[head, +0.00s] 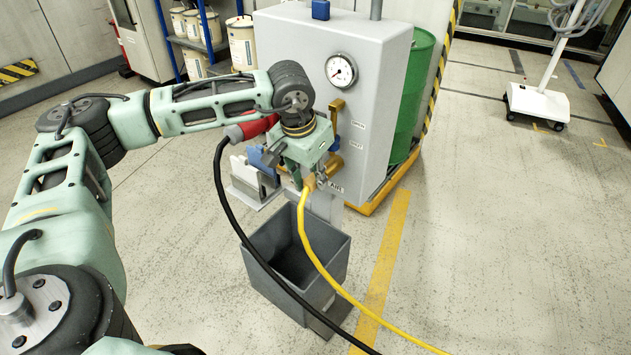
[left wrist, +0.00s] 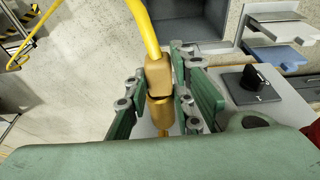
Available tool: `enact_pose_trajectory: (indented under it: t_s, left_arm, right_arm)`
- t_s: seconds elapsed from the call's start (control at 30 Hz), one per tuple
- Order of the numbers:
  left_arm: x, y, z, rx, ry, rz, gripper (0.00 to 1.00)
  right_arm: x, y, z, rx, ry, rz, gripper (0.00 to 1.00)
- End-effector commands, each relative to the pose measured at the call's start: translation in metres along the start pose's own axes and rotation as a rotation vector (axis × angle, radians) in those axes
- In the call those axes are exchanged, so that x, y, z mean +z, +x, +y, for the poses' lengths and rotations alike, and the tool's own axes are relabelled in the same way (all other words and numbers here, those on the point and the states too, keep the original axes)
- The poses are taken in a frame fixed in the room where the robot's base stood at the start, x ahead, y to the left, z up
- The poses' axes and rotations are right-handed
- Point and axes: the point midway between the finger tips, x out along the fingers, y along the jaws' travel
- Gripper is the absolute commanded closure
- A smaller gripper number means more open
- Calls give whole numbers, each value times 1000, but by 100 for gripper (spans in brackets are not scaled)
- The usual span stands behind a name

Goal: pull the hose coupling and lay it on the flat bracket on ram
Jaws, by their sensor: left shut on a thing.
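My left gripper (head: 312,180) is shut on the brass hose coupling (head: 308,183) at the end of the yellow hose (head: 303,225), low on the front of the grey cabinet (head: 300,60). In the left wrist view the coupling (left wrist: 158,72) stands between the green fingers (left wrist: 158,95), with a brass fitting (left wrist: 160,110) in line right below it. I cannot tell whether the two are joined. Pale and blue flat brackets (head: 241,172) are left of the gripper, partly hidden; I cannot tell which is the one on the ram. My right gripper is out of view.
A grey open bin (head: 335,262) stands on the floor below the gripper. A black hose (head: 225,200) hangs from a red connector (head: 258,127) beside my wrist. A green drum (head: 415,90) is behind the cabinet.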

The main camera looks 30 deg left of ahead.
Motion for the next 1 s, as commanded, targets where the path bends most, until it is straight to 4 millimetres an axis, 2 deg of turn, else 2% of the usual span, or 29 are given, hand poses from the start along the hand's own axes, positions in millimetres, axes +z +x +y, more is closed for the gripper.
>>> enact_pose_trajectory:
  t_s: [0.47, 1.0]
  left_arm:
    - [2, 1, 5, 10, 12, -4, 100]
    - [22, 0, 4, 7, 14, -17, 100]
  right_arm:
    - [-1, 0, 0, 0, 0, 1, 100]
    - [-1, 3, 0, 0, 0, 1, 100]
